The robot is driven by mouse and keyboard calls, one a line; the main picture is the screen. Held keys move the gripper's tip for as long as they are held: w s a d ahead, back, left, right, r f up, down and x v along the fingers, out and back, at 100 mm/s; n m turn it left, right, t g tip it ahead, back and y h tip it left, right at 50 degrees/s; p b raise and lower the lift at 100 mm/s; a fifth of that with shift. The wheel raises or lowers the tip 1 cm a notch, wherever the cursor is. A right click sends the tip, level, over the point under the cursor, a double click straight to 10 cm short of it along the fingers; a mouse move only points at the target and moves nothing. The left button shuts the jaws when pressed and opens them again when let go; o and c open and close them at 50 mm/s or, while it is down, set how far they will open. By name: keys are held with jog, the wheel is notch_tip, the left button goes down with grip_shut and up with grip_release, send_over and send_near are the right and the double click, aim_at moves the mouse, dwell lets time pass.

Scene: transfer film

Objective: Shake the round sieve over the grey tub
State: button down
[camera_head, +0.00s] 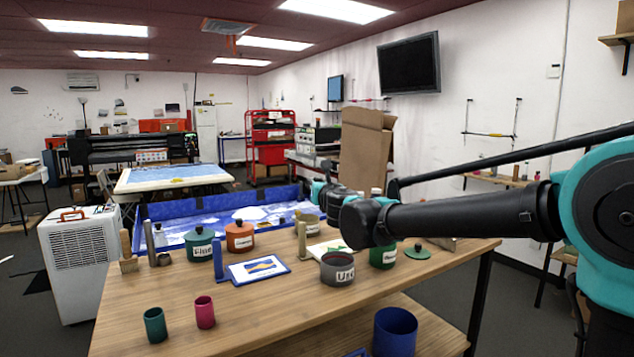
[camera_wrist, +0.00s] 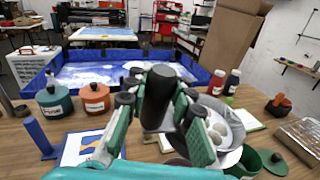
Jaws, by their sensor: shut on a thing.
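My gripper (camera_wrist: 157,100) is shut on a thick black handle, held between its two green-and-black fingers. A round grey sieve (camera_wrist: 232,154) with several white lumps in it shows just right of the fingers in the wrist view. The join between handle and sieve is hidden by the fingers. The grey tub (camera_head: 337,270), with a white label, stands on the table below my wrist in the head view. My arm hides the sieve there, so its exact height and tilt over the tub cannot be told.
A green pot (camera_head: 383,258) stands right of the tub, its lid (camera_head: 417,252) beside it. A green lidded pot (camera_head: 199,244), an orange pot (camera_head: 240,237) and a framed picture (camera_head: 258,269) are to the left. Green (camera_head: 155,325) and pink (camera_head: 204,312) cups stand in front.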

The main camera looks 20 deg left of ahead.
notch_tip(320, 180, down, 12)
dwell(2.2)
jog(key=shift+d+r, duration=0.1)
jog(key=shift+r, duration=0.05)
jog(key=shift+r, duration=1.7)
jog(key=shift+f, duration=1.75)
jog(key=shift+r, duration=1.75)
